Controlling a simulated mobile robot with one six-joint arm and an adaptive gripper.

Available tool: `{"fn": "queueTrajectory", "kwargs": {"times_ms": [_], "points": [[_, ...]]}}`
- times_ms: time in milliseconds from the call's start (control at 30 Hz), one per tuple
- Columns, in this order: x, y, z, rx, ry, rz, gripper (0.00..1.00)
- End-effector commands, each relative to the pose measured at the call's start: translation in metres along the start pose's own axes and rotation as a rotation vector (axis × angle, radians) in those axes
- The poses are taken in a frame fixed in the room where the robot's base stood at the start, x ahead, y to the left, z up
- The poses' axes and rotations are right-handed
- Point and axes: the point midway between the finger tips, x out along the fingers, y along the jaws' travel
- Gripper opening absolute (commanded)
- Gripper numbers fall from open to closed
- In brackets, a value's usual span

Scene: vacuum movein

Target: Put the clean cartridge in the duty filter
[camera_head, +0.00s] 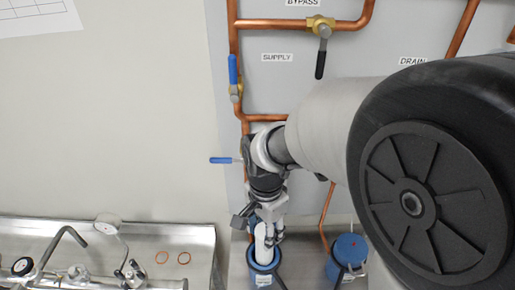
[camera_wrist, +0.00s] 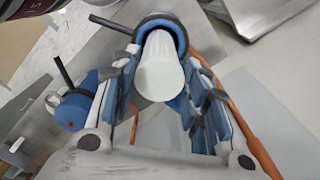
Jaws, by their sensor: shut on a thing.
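My gripper is shut on the cartridge. I cannot read which housing is the duty one.
A second blue filter (camera_head: 350,248), closed on top, stands to the right. Copper pipes and valves with a blue handle (camera_head: 233,69) and a black handle (camera_head: 321,62) line the wall.

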Motion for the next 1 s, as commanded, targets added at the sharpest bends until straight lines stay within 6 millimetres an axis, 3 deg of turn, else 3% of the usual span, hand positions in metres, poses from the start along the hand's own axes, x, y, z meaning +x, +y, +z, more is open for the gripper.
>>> {"fn": "queueTrajectory", "kwargs": {"times_ms": [33, 133, 433, 633, 1000], "points": [[0.016, 0.001, 0.0, 0.0, -0.001, 0.004, 0.02], [0.036, 0.001, 0.0, 0.0, -0.001, 0.002, 0.02], [0.06, 0.0, 0.0, -0.001, 0.0, 0.0, 0.02], [0.091, 0.0, 0.0, 0.0, -0.001, 0.002, 0.02], [0.095, 0.0, 0.0, 0.0, 0.0, -0.001, 0.02]]}}
